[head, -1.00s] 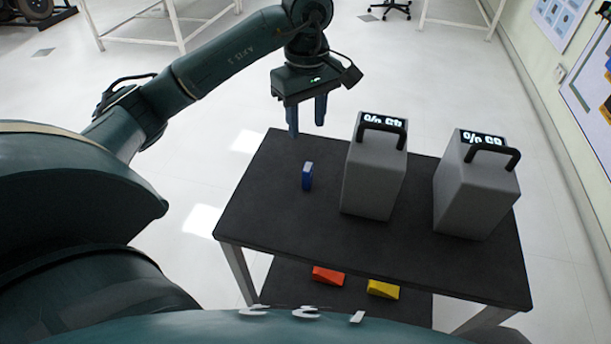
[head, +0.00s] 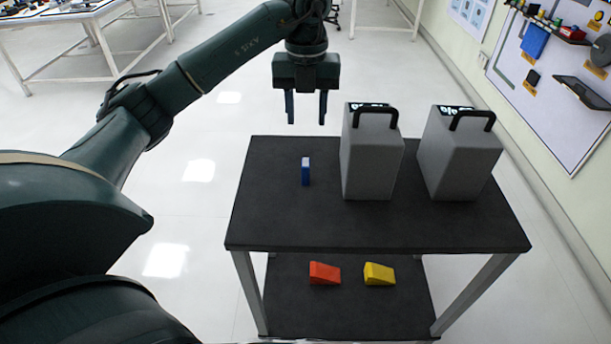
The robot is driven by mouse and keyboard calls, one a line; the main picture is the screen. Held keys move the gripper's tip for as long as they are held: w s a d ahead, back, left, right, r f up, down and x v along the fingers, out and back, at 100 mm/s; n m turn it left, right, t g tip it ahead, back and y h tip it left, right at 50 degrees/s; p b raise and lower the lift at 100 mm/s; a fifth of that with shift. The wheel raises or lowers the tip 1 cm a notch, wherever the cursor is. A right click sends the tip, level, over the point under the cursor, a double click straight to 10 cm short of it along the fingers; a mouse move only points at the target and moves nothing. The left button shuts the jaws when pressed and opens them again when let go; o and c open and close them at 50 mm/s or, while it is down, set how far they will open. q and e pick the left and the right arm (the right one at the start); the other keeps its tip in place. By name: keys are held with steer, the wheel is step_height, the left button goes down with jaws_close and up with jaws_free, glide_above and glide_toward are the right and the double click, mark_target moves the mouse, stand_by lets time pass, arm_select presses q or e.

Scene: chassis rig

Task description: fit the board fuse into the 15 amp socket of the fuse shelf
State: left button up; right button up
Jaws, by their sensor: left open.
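A small blue block with a pale top, which looks like the board fuse (head: 305,174), stands upright on the left part of the dark table top. The gripper is clear of the block. I cannot make out the fuse shelf or a 15 amp socket in this view. My right gripper is not in view.
Two grey boxes with black handles, one in the middle (head: 371,165) and one at the right (head: 457,160), stand on the table (head: 330,225). A red wedge (head: 324,273) and a yellow wedge (head: 379,274) lie on the lower shelf. The table's front is clear. A tool board (head: 545,90) hangs on the right wall.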

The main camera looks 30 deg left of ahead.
mark_target(306, 162)
arm_select(q)
step_height(306, 162, down, 8)
steer(key=shift+s+f, duration=0.2)
steer(key=shift+f, duration=2.4)
jaws_close()
